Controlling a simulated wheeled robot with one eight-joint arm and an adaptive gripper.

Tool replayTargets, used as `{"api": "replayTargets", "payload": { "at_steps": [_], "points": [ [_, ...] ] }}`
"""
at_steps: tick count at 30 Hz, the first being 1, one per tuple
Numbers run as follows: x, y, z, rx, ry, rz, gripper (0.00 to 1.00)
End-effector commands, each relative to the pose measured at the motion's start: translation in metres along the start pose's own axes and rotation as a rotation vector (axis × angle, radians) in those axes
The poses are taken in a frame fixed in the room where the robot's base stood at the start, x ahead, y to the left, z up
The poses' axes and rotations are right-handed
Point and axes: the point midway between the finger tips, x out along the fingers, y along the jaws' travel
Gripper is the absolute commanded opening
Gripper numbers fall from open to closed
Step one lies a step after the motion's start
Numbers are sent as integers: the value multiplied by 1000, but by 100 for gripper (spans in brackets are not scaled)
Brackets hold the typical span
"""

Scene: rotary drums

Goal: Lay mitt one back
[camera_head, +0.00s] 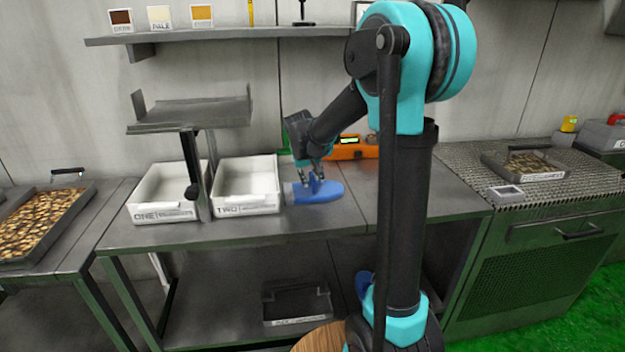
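A blue mitt (322,192) lies on the steel table, just right of the white bin marked TWO (247,209). Its cuff end is toward the bin and its rounded end points right. My gripper (312,178) points down over the mitt, with its fingertips at the raised blue part in the middle. The fingers look a little apart, but whether they grip the mitt is too small to tell. Another blue thing, perhaps a second mitt (363,284), shows on the lower shelf, partly hidden by my arm. I cannot read which mitt is number one.
A white bin marked ONE (165,213) stands left of bin TWO, with a grey stand (190,113) between them. An orange device (350,149) lies behind the mitt. A dark tray (296,304) is on the lower shelf. The table front is clear.

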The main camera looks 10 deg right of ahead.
Motion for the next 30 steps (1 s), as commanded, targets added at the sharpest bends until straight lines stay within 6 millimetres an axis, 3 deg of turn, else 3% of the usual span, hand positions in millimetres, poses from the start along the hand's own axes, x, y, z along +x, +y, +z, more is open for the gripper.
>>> {"api": "replayTargets", "payload": {
  "at_steps": [5,18,24,28,30],
  "points": [
    [-17,0,0,-2,0,0,35],
    [-101,0,0,-1,0,0,35],
    [-119,0,0,-1,0,0,35],
    [-121,1,2,0,0,-1,35],
    [-115,5,14,6,-5,-8,35]
  ]
}}
